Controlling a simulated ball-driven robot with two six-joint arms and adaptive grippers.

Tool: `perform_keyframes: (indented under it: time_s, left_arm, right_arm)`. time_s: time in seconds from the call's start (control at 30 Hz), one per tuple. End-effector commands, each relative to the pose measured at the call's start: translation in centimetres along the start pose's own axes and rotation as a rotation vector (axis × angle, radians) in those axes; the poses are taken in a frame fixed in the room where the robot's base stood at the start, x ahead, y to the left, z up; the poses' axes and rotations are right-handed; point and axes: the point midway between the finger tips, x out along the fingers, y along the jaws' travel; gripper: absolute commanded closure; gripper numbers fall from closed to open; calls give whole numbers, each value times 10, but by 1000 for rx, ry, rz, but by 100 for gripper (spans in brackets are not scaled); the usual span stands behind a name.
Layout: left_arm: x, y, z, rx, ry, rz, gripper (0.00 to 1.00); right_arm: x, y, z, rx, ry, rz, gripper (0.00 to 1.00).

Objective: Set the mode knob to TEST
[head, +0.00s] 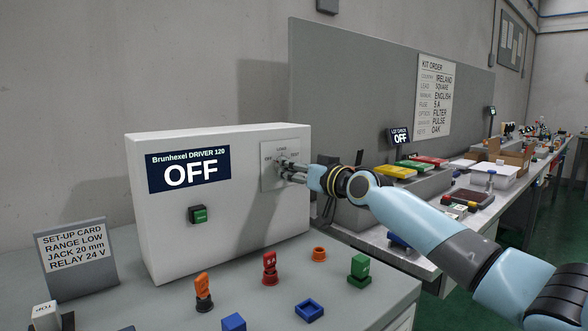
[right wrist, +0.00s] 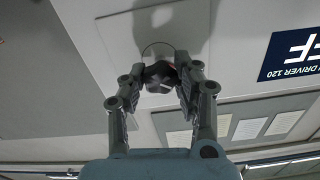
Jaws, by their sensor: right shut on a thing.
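The white driver unit (head: 225,240) stands on the grey bench, and its display (head: 189,169) reads OFF. A pale plate (head: 270,182) at the right of its front face carries the mode knob, with small labels around it; OFF is at the left and TEST at the right. My right gripper (head: 288,170) reaches in from the right and is shut on the knob. The right wrist view shows the two fingers on either side of the dark mode knob (right wrist: 160,72). The fingers cover much of the knob, so its pointing direction is unclear. My left gripper is not in view.
A green button (head: 198,214) sits below the display. A set-up card (head: 76,255) stands at the left. Several orange, red, green and blue parts lie on the bench in front. A second bench with trays and a kit order sheet (head: 434,97) is at the right.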

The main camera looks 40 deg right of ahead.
Motion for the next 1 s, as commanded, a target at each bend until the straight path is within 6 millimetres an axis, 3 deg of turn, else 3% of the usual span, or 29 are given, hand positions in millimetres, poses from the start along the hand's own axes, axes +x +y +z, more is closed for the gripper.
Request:
perform_keyframes:
  time_s: [1.0]
  left_arm:
    - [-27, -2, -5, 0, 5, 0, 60]
  right_arm:
    - [0, 0, 0, 923, -3, 2, 100]
